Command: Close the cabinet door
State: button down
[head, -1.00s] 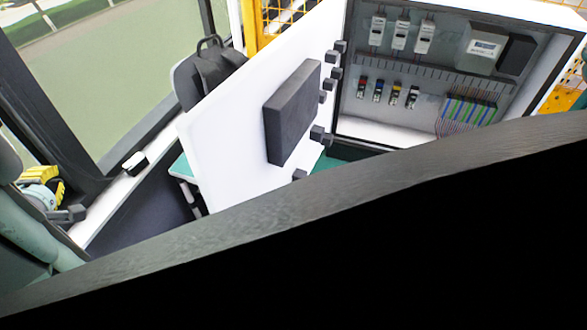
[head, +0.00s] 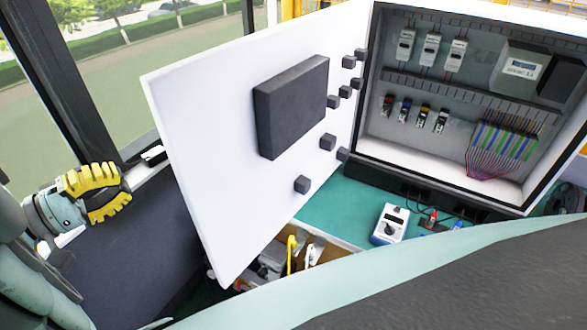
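The white cabinet door (head: 215,165) stands wide open on the left side of the cabinet (head: 540,180). Its inner face is toward me, with a dark rectangular block (head: 290,105) and several small dark cubes on it. The cabinet interior shows meters, breakers and a wired terminal strip. My gripper (head: 125,195), with yellow ribbed fingers, is at the far left, left of the door's free edge and apart from it in the picture. The door's outer face is hidden.
A teal bench top (head: 350,215) lies below the cabinet, with a blue-and-white meter (head: 390,224) on it. Tools (head: 290,255) lie in an open drawer or bin below the door. A window with a dark frame is behind at left. My own body covers the bottom right.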

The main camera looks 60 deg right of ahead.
jog(key=s+d+p, duration=0.4)
jog(key=s+d, duration=0.2)
dwell(0.3)
dwell(0.3)
